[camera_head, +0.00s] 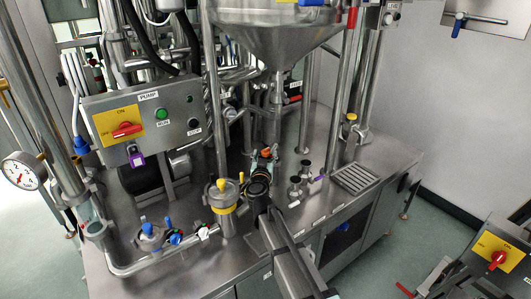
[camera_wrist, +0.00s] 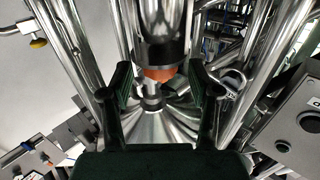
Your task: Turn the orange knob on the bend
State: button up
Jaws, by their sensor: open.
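The orange knob (camera_wrist: 160,73) shows in the wrist view as an orange band at the end of a dark cylinder. It lies near the middle, between and beyond my fingertips, and the dark part hides some of it. In the head view a small orange part (camera_head: 266,152) shows just past the end of my arm, mostly covered. My gripper (camera_wrist: 158,88) is open, one dark finger on each side of the view, with nothing held between them. In the head view my gripper (camera_head: 262,165) is at the centre of the bench; I cannot tell whether it touches the knob.
A steel funnel tank (camera_head: 275,40) hangs above and behind my gripper. A yellow-trimmed canister (camera_head: 222,195) stands close at left. Small valves (camera_head: 297,187) and a drain grate (camera_head: 355,178) are at right. A pump control box (camera_head: 142,117) stands at left. Vertical pipes crowd the back.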

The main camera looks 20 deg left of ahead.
jog(key=shift+x, duration=1.1)
jog(key=c, duration=1.2)
jog(key=shift+o, duration=0.2)
